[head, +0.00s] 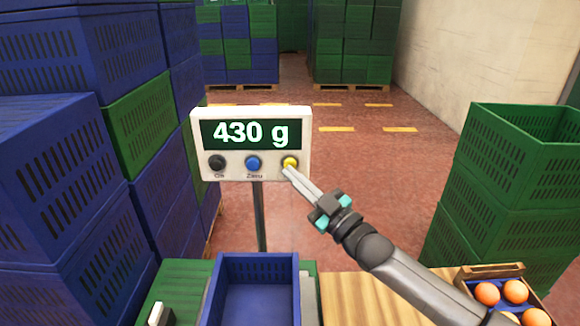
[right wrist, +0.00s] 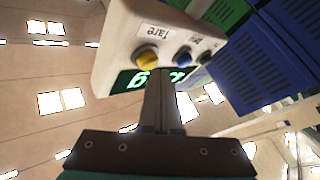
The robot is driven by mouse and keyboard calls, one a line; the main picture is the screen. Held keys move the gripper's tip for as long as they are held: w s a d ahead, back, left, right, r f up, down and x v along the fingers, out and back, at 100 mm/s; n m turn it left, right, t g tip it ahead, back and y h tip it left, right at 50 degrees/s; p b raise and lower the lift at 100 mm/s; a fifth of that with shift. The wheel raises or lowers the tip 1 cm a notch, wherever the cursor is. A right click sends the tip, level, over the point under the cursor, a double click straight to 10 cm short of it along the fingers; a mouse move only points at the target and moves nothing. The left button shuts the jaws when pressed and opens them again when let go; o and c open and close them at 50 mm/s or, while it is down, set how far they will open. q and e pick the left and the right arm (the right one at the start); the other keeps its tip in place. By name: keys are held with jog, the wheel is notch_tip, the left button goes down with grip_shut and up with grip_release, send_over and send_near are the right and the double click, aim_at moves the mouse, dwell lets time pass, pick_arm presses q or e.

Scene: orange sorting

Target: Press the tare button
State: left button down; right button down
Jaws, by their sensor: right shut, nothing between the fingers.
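The scale display (head: 249,143) stands on a post and reads 430 g. Below its screen are a dark button (head: 217,163), a blue button (head: 253,163) and a yellow button (head: 290,162). In the right wrist view the yellow button (right wrist: 147,57) sits beside the label "Tare" (right wrist: 152,31). My right gripper (head: 287,169) is shut and empty, its tips at the lower edge of the yellow button in the head view. I cannot tell whether they touch it. In the right wrist view its fingers (right wrist: 161,75) point at the display. My left gripper is not in view.
A blue crate (head: 255,261) sits below the display. A wooden box with several oranges (head: 487,292) is at the lower right, beside a wooden surface (head: 378,296). Stacked blue crates (head: 50,170) line the left; green crates (head: 520,160) stand at the right. Floor behind the display is open.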

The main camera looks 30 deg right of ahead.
dwell(0.3)
jog(key=shift+w+d+b, duration=0.25)
jog(key=shift+w+b, duration=0.05)
jog(key=shift+w, duration=0.2)
dwell(0.4)
jog(key=shift+s, duration=0.1)
jog(key=shift+s+a+p, duration=0.45)
jog(key=shift+s+p, duration=0.35)
jog(key=shift+p, duration=0.15)
